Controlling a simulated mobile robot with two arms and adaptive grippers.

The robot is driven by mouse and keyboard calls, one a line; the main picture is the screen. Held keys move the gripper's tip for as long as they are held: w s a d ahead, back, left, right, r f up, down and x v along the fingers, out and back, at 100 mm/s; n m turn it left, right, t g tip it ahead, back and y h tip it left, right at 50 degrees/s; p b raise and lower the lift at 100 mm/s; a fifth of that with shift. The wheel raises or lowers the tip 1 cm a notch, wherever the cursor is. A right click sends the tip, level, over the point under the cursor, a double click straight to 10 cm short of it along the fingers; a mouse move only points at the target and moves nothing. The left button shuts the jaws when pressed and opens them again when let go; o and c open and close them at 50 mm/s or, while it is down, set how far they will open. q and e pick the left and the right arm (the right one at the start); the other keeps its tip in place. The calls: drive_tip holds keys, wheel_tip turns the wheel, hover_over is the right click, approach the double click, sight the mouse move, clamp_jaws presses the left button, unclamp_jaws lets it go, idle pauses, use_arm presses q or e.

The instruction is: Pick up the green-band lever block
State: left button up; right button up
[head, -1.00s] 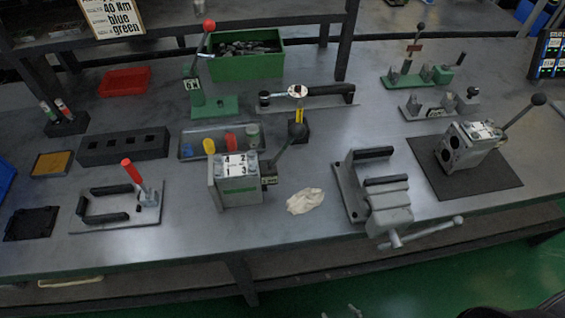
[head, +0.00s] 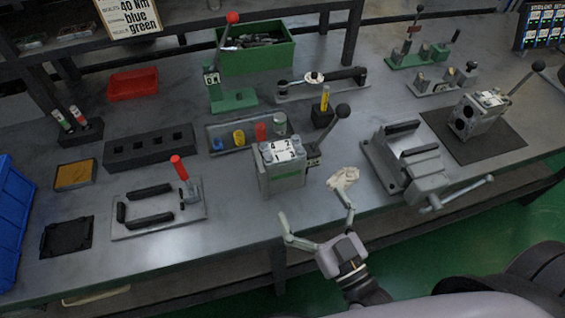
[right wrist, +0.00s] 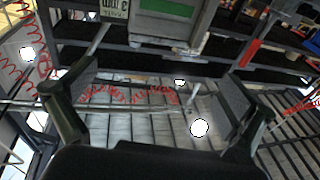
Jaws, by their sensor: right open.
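The green-band lever block (head: 282,178) stands upright on the bench, in the middle of the head view. It is a grey block with a green band on its front, a numbered white top plate and a black-knobbed lever on its right. My right gripper (head: 317,212) is open and empty at the bench's front edge, in front of the block and apart from it. In the right wrist view its open fingers (right wrist: 160,85) show below the block's green-banded front (right wrist: 166,8), which is cut off at the top. My left gripper is not in view.
A red-handled clamp plate (head: 158,212) lies to the left. A shallow tray (head: 222,138) sits behind. Another lever block (head: 480,115) stands on a dark mat (head: 507,140).

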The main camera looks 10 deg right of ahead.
sight(288, 166)
use_arm(q)
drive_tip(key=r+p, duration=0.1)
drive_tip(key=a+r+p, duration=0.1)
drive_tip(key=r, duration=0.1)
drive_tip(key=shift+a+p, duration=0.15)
drive_tip(key=shift+p, duration=0.15)
use_arm(e)
drive_tip(key=x, duration=1.1)
drive_tip(key=shift+a+r, duration=0.2)
drive_tip(key=shift+r, duration=0.1)
drive_tip(key=shift+s, duration=0.1)
